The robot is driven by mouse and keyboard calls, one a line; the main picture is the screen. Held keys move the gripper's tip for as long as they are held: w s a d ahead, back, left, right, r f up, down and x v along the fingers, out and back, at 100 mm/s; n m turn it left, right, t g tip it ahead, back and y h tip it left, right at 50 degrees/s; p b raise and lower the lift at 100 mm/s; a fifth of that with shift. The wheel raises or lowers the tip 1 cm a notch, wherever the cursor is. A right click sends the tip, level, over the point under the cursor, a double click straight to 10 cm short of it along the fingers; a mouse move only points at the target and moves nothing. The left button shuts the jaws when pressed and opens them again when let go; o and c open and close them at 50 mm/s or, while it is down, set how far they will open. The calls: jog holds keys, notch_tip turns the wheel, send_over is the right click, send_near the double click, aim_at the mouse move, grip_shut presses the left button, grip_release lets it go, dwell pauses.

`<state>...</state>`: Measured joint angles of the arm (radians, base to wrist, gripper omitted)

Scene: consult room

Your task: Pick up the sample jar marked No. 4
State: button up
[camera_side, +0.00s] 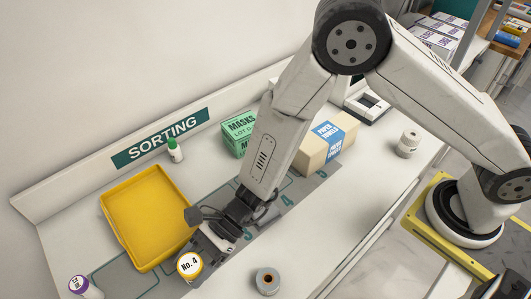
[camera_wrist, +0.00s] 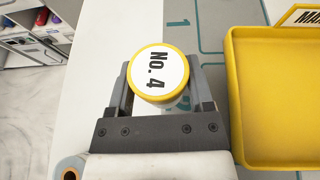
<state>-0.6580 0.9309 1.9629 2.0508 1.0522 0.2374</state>
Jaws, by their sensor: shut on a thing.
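The sample jar marked No. 4 (camera_side: 189,265) has a white lid with a yellow rim and black lettering. My gripper (camera_side: 205,258) is shut on it, near the lower edge of the yellow tray in the side view. In the wrist view the jar (camera_wrist: 159,74) sits between the two fingers of my gripper (camera_wrist: 160,85), with its lid facing the camera. The lid hides most of the jar's body. I cannot tell whether its base touches the counter.
The yellow tray (camera_side: 187,201) lies close beside the gripper and looks empty.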

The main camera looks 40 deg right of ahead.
jog(key=s+d+r, duration=0.9)
jog(key=s+r, duration=0.1)
jog(key=shift+d, duration=0.4)
jog(key=shift+r, duration=0.1)
jog(key=shift+w, duration=0.1)
dwell(0.4)
